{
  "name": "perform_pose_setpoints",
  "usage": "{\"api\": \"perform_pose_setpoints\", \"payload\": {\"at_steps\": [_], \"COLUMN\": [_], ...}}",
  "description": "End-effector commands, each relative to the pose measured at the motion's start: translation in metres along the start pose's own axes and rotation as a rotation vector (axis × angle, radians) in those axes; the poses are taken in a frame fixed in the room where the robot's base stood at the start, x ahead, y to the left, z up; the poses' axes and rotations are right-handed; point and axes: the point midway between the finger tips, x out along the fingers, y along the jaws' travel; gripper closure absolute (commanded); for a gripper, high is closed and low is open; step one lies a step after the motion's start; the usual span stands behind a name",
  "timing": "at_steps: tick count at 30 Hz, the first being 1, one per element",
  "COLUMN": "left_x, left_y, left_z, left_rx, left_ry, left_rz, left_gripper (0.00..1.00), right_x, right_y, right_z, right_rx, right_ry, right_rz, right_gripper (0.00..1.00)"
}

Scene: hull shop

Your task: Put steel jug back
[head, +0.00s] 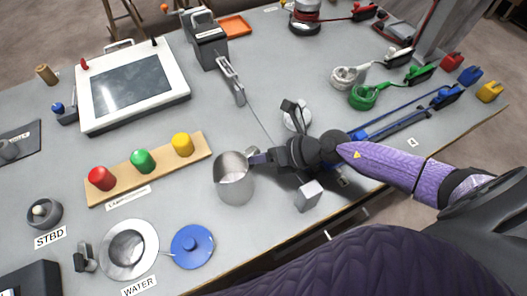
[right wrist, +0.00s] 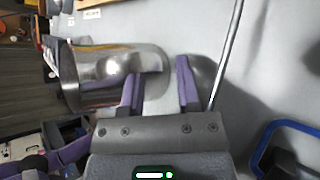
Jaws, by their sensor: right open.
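The steel jug (head: 234,178) stands upright on the grey bench, right of the lamp board, its open mouth facing up. It also shows in the right wrist view (right wrist: 100,80), lying across the picture at left. My right gripper (head: 261,159) is at the jug's right side, close to its rim. In the right wrist view its two purple fingers (right wrist: 160,70) are apart, with the left one overlapping the jug's outline. I cannot tell whether the jug's handle is between them. A round steel dish (head: 112,248) sits by the WATER label (head: 139,287). My left gripper is not in view.
A board with red, green and yellow lamps (head: 148,168) lies left of the jug. A blue lid (head: 193,247) lies below it, near the front edge. A small grey block (head: 308,195) stands under my right forearm. A white-framed panel (head: 133,85) and cable coils (head: 363,96) lie farther back.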

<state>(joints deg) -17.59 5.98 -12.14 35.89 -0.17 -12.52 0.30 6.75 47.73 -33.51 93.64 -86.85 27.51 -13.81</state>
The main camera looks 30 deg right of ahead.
Motion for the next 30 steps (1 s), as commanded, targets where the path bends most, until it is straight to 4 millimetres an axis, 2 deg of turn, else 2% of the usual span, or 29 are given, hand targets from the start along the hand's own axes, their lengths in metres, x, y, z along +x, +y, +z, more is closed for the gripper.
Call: {"api": "perform_pose_setpoints", "payload": {"at_steps": [5,12,18,22,30], "left_x": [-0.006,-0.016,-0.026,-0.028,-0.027], "left_y": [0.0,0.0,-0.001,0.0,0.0], "left_z": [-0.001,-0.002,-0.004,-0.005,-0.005], "left_rx": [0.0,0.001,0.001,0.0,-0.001], "left_ry": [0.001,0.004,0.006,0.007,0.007], "left_rz": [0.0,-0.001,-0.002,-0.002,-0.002], "left_gripper": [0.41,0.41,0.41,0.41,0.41], "right_x": [-0.017,-0.081,-0.115,-0.121,-0.121], "right_y": [0.001,0.002,0.003,0.002,0.001], "right_z": [0.002,0.001,0.002,0.002,0.001], "right_rx": [-0.001,0.0,0.002,0.0,0.0], "right_ry": [0.001,0.006,0.003,0.001,0.0], "right_rz": [-0.003,-0.004,-0.001,0.0,0.0], "right_gripper": [0.58,0.58,0.58,0.58,0.58]}}
